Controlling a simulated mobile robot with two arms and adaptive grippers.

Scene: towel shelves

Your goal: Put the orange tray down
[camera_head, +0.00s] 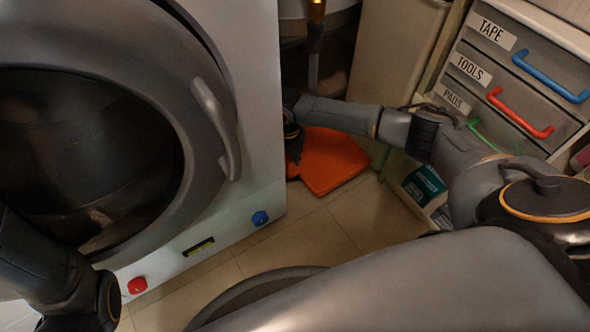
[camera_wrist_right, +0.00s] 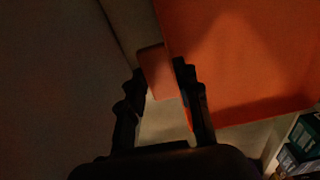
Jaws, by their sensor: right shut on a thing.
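The orange tray (camera_head: 332,160) is low beside the washing machine, in the gap before the drawer unit. Part of it is hidden behind my right arm and the machine's edge. I cannot tell whether it touches the floor. My right gripper (camera_head: 294,150) is at its left end, partly hidden by the machine. In the right wrist view, my right gripper (camera_wrist_right: 158,75) has its fingers on either side of a small orange-brown piece at the tray's edge, and the broad orange tray surface (camera_wrist_right: 240,55) lies to the right. My left arm shows at lower left, but its gripper does not.
The washing machine (camera_head: 262,190) with its round door fills the left. A drawer unit (camera_head: 508,75) labelled TAPE, TOOLS and PADS stands at right, with a teal box (camera_head: 425,183) in its lower part. Tiled floor (camera_head: 310,240) is clear between them.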

